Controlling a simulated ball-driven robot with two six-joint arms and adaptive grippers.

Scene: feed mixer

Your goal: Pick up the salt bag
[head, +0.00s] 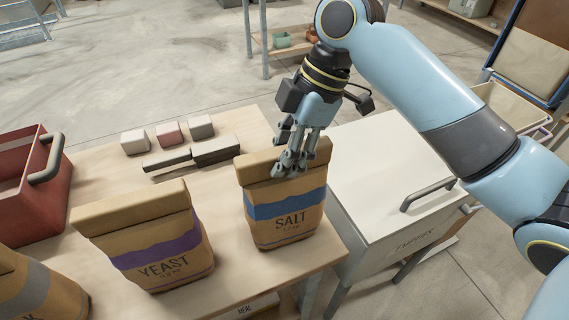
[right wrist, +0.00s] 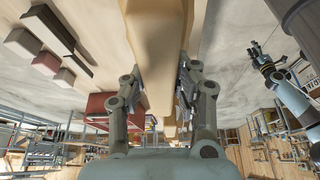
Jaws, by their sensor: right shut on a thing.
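The salt bag (head: 284,212) is a brown paper bag with a blue band and the word SALT. It stands upright near the right end of the wooden table (head: 232,262). My right gripper (head: 288,168) comes down from above and is shut on the folded top of the salt bag. In the right wrist view the bag's top (right wrist: 157,50) runs between the two fingers. Whether the bag's base touches the table is hard to tell.
The yeast bag (head: 150,245) stands left of the salt bag, with another bag (head: 40,290) at the lower left. A white lidded bin (head: 375,170) stands close at right.

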